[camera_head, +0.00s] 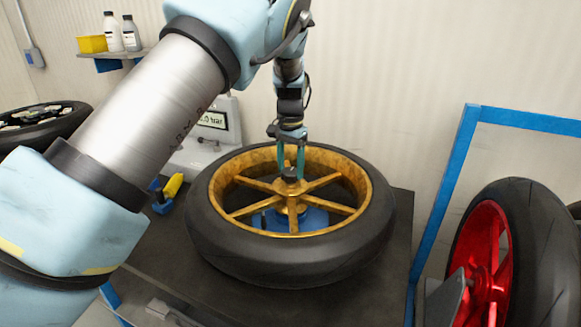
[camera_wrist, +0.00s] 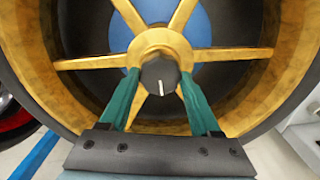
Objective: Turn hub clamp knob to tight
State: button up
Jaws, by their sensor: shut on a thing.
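The hub clamp knob (camera_wrist: 160,77) is dark with a white index line, on top of the gold hub of a wheel lying flat. In the wrist view the line points down toward my gripper's base. It also shows small in the head view (camera_head: 290,172). My gripper (camera_head: 290,165) points down at the hub from above, its two green fingers on either side of the knob. In the wrist view my gripper (camera_wrist: 158,85) is shut on the knob. No tight or loose marks can be made out.
The gold-spoked wheel (camera_head: 208,235) with black tyre lies on a dark bench (camera_head: 375,295). A tyre-pressure display unit (camera_head: 215,125) stands behind it. A yellow-and-blue tool (camera_head: 170,188) lies at left. A red-rimmed wheel (camera_head: 525,250) and blue frame (camera_head: 455,165) stand at right.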

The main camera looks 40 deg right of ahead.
jog(key=shift+c, duration=0.5)
jog(key=shift+m, duration=0.4)
jog(key=m+b, duration=0.2)
jog(key=m, duration=0.2)
jog(key=shift+m, duration=0.3)
jog(key=m, duration=0.6)
jog(key=shift+r, duration=0.15)
jog(key=m+p, duration=0.1)
jog(key=m, duration=0.5)
jog(key=shift+m, duration=0.3)
jog(key=m+p, duration=0.2)
jog(key=m, duration=0.4)
jog(key=o, duration=1.4)
